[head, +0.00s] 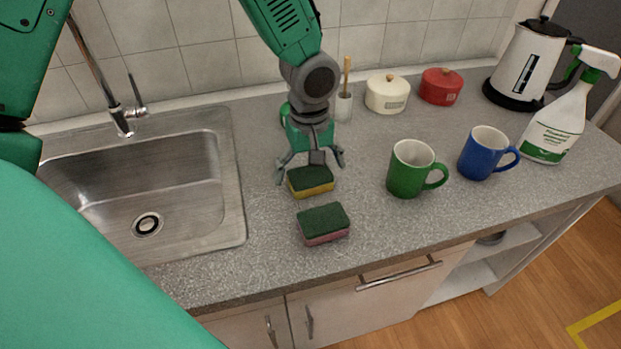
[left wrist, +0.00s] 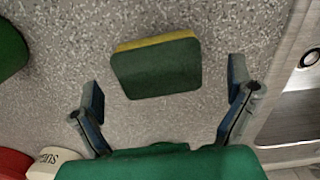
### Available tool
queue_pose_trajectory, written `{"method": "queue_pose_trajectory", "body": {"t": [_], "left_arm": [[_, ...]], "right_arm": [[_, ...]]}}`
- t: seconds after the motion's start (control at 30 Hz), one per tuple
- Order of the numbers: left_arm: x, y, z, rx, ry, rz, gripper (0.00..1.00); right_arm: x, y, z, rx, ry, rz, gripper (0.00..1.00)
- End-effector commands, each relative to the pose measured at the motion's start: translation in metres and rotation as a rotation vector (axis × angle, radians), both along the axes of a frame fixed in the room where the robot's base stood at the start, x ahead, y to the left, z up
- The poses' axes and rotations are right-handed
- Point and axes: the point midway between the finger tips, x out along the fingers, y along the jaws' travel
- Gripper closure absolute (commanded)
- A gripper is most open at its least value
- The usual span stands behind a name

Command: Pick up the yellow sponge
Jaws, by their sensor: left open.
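The yellow sponge (head: 311,182) has a dark green scouring top and lies on the grey counter, right of the sink. It also shows in the left wrist view (left wrist: 156,68), green side facing the camera with a yellow edge. My left gripper (head: 311,168) is open above and just behind the sponge in the head view. In the left wrist view its two fingers (left wrist: 166,92) are spread wide, with the sponge between and slightly beyond them, not gripped. A pink sponge (head: 323,224) with a green top lies nearer the front edge. My right gripper is not in view.
A steel sink (head: 228,215) is on the left. A green mug (head: 408,170), a blue mug (head: 484,153) and a spray bottle (head: 556,125) stand to the right. A white pot (head: 387,95), a red pot (head: 440,88) and a kettle (head: 524,65) stand at the back.

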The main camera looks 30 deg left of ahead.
Motion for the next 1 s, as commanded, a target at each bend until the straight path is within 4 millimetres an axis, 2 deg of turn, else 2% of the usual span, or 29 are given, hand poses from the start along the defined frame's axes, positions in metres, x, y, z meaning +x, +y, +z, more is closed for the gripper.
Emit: {"method": "queue_pose_trajectory", "body": {"t": [0.03, 0.13, 0.43, 0.47, 0.57, 1.0], "left_arm": [[0.0, 0.0, -0.009, 0.0, 0.004, 0.0, 0.03], [0.001, 0.0, -0.02, 0.0, 0.001, -0.001, 0.03], [0.0, 0.0, -0.023, 0.0, -0.001, -0.001, 0.03], [0.0, 0.0, -0.023, 0.0, -0.001, -0.001, 0.13], [0.0, 0.0, -0.023, 0.001, -0.001, 0.0, 0.35], [0.001, 0.0, -0.019, 0.0, -0.002, 0.0, 0.37]], "right_arm": [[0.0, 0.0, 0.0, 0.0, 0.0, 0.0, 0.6], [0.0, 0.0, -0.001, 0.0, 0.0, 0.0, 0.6], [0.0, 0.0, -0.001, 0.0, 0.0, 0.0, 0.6], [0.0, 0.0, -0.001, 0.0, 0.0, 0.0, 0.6], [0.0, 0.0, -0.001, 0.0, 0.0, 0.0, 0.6], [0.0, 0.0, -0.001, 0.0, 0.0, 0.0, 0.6]]}}
